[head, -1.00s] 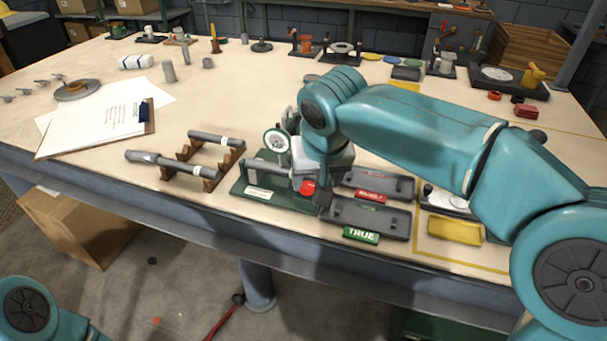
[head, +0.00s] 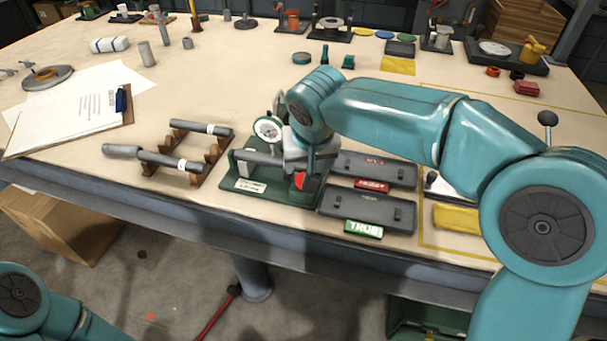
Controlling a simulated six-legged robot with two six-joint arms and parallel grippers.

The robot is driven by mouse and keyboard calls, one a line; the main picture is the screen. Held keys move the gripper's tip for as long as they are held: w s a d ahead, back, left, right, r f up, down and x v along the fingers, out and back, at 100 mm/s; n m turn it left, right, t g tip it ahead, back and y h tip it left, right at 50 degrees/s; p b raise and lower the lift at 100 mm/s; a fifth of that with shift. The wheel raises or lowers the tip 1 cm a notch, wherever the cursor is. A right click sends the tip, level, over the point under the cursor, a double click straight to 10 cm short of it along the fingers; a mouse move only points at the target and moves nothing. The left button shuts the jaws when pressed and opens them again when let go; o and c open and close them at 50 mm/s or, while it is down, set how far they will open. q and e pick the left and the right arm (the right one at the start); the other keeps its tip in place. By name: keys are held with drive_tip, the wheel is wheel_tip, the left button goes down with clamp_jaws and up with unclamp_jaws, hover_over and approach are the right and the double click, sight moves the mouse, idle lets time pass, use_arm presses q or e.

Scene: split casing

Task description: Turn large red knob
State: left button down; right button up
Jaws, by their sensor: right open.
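The red knob (head: 299,183) is on the front right of a green fixture (head: 268,190) with a round dial gauge (head: 267,130) and a grey cylinder lying across it. My right gripper (head: 302,178) points down over the knob, with dark fingers at it. The jaws are open, and the fingers partly hide the knob. I cannot tell whether they touch it. Only a joint of my left arm shows at the bottom left; its gripper is out of view.
Two dark trays, one with a green "TRUE" label (head: 363,229) and one with a red label (head: 371,184), lie right of the fixture. Grey rods rest on a wooden rack (head: 205,165) to its left. A clipboard (head: 75,120) lies further left.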

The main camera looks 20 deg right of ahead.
drive_tip(key=x, duration=0.7)
drive_tip(key=shift+w+f, duration=0.1)
drive_tip(key=shift+c, duration=0.4)
drive_tip(key=c, duration=1)
